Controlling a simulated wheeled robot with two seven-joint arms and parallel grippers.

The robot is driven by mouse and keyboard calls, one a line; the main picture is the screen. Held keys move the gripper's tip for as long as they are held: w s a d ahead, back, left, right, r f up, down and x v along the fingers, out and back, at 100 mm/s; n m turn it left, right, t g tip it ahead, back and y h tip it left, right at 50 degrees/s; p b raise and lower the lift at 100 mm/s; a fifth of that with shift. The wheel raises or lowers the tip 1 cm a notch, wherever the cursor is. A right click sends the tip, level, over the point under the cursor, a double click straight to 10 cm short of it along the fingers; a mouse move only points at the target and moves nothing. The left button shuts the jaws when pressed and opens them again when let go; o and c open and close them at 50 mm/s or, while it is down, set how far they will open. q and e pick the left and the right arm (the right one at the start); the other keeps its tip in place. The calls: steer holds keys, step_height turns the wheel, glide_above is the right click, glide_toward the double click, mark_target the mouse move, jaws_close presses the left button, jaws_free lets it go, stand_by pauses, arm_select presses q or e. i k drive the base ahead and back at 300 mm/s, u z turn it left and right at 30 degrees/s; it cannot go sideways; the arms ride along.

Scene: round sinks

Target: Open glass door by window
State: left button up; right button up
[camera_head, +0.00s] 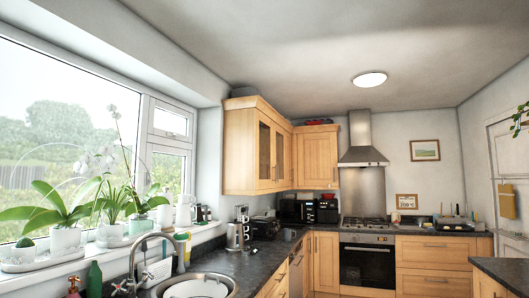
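The wooden wall cabinet (240,150) hangs in the far left corner, just right of the window (60,120). Its glass door (265,152) is a dark pane in a wooden frame and looks shut. A second glass pane (280,157) is beside it to the right. Both are some distance away across the room. Neither of my grippers shows in the head view.
A dark counter (262,262) runs below the cabinet, with a round sink (195,286), a tap (140,262) and a kettle (237,235). Potted plants (65,238) line the sill. An oven (367,262) stands at the back, under a hood (362,153).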

mark_target(263, 155)
steer(key=z, duration=0.2)
steer(key=i, duration=0.75)
steer(key=z, duration=0.75)
steer(key=i, duration=2.35)
steer(key=z, duration=0.4)
steer(key=i, duration=2.45)
steer(key=u, duration=0.85)
steer(key=i, duration=2.25)
steer(key=u, duration=1.05)
